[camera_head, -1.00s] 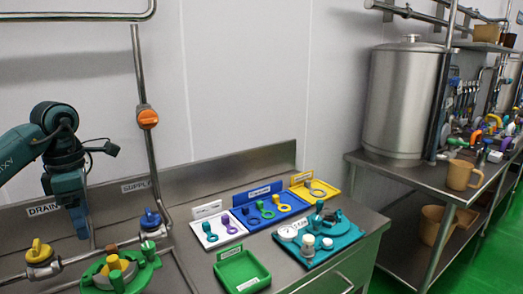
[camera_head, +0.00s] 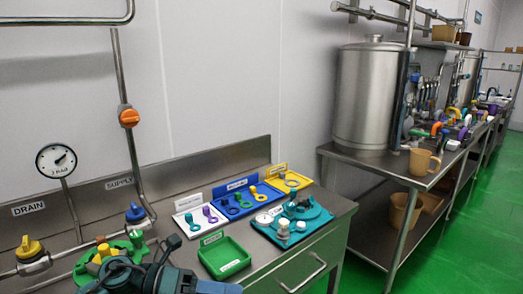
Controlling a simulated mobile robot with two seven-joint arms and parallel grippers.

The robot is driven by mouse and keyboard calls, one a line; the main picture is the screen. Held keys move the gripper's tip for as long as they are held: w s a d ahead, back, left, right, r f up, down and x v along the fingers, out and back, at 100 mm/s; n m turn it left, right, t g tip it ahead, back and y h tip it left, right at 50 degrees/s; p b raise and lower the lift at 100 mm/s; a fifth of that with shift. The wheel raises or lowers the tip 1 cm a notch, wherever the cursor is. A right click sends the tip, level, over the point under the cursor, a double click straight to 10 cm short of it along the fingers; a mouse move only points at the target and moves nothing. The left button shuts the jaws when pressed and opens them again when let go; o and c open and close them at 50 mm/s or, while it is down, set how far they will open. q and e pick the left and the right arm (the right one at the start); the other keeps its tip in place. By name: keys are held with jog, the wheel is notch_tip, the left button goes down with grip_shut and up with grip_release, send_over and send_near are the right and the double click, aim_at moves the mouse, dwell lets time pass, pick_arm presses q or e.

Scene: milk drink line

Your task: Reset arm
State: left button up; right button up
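Part of my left arm (camera_head: 160,280), dark teal and black, shows at the bottom edge in front of the green round fitting (camera_head: 136,243). Its gripper fingers do not show, so I cannot see whether they hold anything. My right arm and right gripper are not in view.
The steel counter holds a white tray (camera_head: 178,222), a blue tray (camera_head: 240,212), a yellow tray (camera_head: 302,179), a green tray (camera_head: 222,255) and a teal board (camera_head: 325,215). Yellow (camera_head: 29,247) and blue (camera_head: 134,212) valve handles stand left. A steel tank (camera_head: 370,95) stands on another table.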

pick_arm(q)
jog(key=s+a+f+m+t+y, duration=0.2)
jog(key=s+f+m+t+y, duration=0.1)
jog(key=f+m, duration=0.4)
jog(key=s+a+f+m+t+y, duration=0.3)
jog(key=f+m, duration=0.5)
jog(key=m, duration=0.6)
jog(key=s+a+f+m+t+y+p, duration=0.1)
jog(key=s+a+f+m+t+y, duration=0.1)
jog(key=s+f+m+t+y, duration=0.2)
jog(key=s+f+m+y, duration=0.3)
jog(key=s+f+m, duration=0.1)
jog(key=m, duration=0.3)
jog(key=shift+a+t, duration=0.2)
jog(key=shift+t, duration=0.2)
